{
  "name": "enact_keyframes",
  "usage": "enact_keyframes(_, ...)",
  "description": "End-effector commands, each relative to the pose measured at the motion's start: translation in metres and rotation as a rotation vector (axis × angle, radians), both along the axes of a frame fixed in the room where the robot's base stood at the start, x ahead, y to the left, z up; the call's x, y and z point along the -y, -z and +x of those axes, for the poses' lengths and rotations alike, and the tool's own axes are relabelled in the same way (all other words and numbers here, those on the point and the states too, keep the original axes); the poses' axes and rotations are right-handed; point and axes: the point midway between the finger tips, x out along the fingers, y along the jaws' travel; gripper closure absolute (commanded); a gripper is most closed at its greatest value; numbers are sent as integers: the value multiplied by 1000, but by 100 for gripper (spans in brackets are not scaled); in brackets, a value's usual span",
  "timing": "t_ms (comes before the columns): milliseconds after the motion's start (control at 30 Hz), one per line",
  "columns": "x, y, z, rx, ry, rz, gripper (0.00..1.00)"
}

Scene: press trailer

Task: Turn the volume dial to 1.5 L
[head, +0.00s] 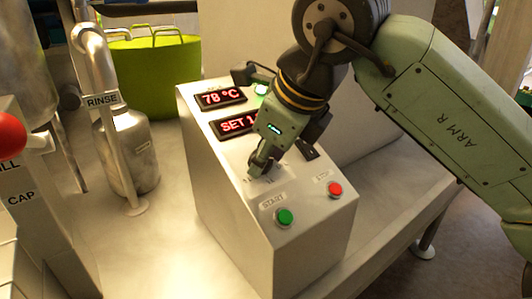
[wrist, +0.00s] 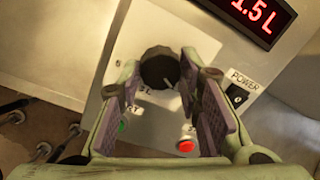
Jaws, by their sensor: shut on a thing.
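The volume dial (wrist: 158,66) is a round black knob on the sloped panel of the grey control box (head: 225,225). In the wrist view it sits between the fingertips of my gripper (wrist: 161,78), which is shut on it from both sides. In the head view my gripper (head: 262,162) reaches down onto the panel and hides the dial. The set display (head: 235,123) glows red with "SET 1", its end covered by my gripper. In the wrist view the display (wrist: 258,12) reads "1.5 L".
A green START button (head: 284,217) and a red STOP button (head: 335,188) lie near the dial. A POWER switch (wrist: 238,95) is beside it. A 78 °C display (head: 222,97) sits above. A metal bottle (head: 132,160) stands left, before a green tub (head: 160,75).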

Motion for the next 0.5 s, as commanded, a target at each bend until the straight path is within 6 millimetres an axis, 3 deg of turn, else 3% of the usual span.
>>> enact_keyframes(133,0,0,0,1,-2,-1,96)
enact_keyframes(167,0,0,0,1,-2,-1,67)
enact_keyframes(500,0,0,0,0,0,0,48)
